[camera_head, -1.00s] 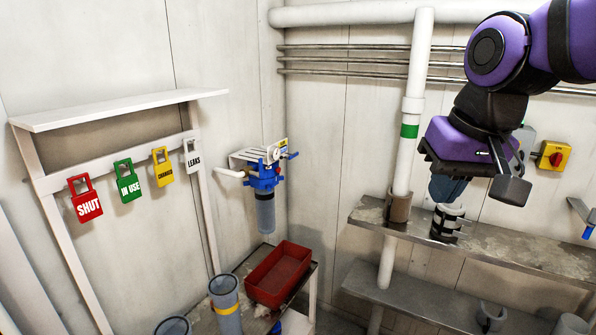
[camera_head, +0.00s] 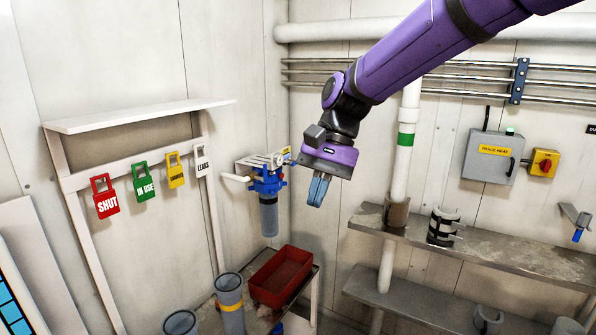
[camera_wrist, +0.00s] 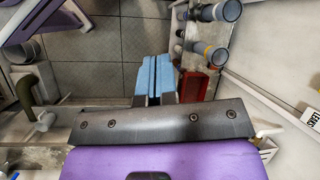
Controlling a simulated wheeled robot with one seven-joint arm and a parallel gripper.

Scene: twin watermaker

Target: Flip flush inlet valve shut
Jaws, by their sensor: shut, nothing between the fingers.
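A blue filter housing head (camera_head: 268,181) with a grey bowl below it hangs from a bracket on the wall, left of the corner. Small handles and a gauge sit on and around it; a yellow label shows at its upper right. I cannot tell which small handle is the flush inlet valve. My gripper (camera_head: 318,190) is shut and empty, pointing down, a short way right of the filter head and apart from it. In the wrist view its blue fingers (camera_wrist: 154,78) are together, above the floor.
A red tray (camera_head: 280,278) and a grey canister with a yellow band (camera_head: 230,302) stand on the low bench below. Hanging tags, including a red SHUT tag (camera_head: 104,197), line the left rack. A metal shelf (camera_head: 470,250) and a white vertical pipe (camera_head: 406,150) stand to the right.

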